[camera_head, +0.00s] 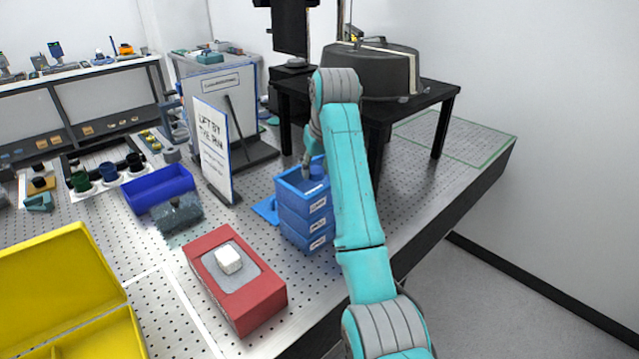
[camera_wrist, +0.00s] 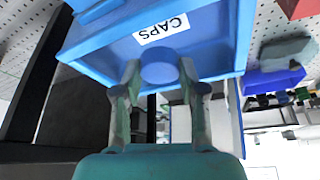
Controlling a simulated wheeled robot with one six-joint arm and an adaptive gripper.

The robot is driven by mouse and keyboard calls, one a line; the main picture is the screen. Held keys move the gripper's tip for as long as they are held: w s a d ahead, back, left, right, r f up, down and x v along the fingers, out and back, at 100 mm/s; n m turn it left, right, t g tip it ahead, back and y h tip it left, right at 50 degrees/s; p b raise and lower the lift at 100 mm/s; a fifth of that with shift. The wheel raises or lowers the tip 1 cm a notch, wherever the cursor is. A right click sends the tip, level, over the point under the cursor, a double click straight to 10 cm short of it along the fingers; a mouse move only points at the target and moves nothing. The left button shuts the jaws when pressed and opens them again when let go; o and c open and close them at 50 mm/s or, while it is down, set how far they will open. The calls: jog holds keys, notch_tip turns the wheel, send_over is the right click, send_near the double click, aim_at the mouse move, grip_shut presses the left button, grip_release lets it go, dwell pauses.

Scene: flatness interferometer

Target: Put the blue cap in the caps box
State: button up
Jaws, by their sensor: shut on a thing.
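The blue cap (camera_wrist: 160,66) is a round blue disc between my fingertips in the wrist view. My gripper (camera_wrist: 160,78) is shut on it. The caps box (camera_wrist: 222,45) is a blue open tray with a white CAPS label, and the cap is seen against its inside. In the head view, the caps box (camera_head: 288,187) appears to be the top of a stack of blue boxes, with my gripper (camera_head: 309,168) at its opening. I cannot tell whether the cap touches the box floor.
A white sign (camera_head: 212,150) stands left of the stack. A red box (camera_head: 262,305) with a white block, a dark blue tray (camera_head: 150,188) and a yellow case (camera_head: 60,270) lie nearer and left. A black table (camera_head: 440,97) stands close behind.

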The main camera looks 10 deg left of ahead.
aim_at(317, 179)
jog(key=shift+f, duration=2.25)
jog(key=o, duration=0.7)
jog(key=shift+o, duration=0.2)
